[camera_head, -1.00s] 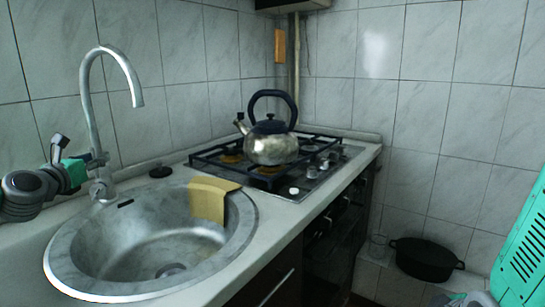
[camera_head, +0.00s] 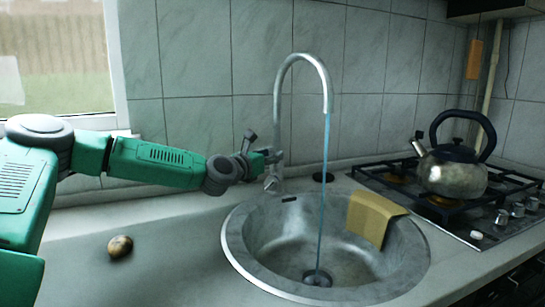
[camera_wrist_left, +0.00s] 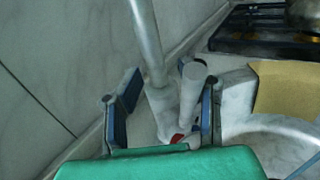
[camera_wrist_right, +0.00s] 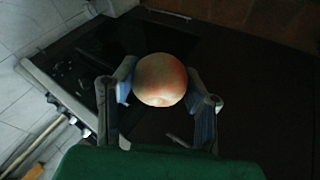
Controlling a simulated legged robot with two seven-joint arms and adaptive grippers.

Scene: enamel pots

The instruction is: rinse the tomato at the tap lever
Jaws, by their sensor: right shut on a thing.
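The tomato (camera_wrist_right: 160,80), round and pale orange-red, is held between the fingers of my right gripper (camera_wrist_right: 163,92) in the right wrist view; the head view does not show that gripper. My left gripper (camera_head: 262,158) is at the tap (camera_head: 281,110), by its base. In the left wrist view its fingers (camera_wrist_left: 163,98) stand apart, on either side of the tap's base and the tap lever (camera_wrist_left: 191,92). Whether a finger touches the lever is unclear. A thin stream of water (camera_head: 325,190) runs from the spout into the sink (camera_head: 240,255).
A yellow cloth (camera_head: 375,217) hangs over the sink's right rim. A kettle (camera_head: 452,175) stands on the gas stove (camera_head: 480,225). A small brownish round item (camera_head: 120,246) lies on the counter (camera_head: 175,265) left of the sink. In the right wrist view a dark surface lies beyond the tomato.

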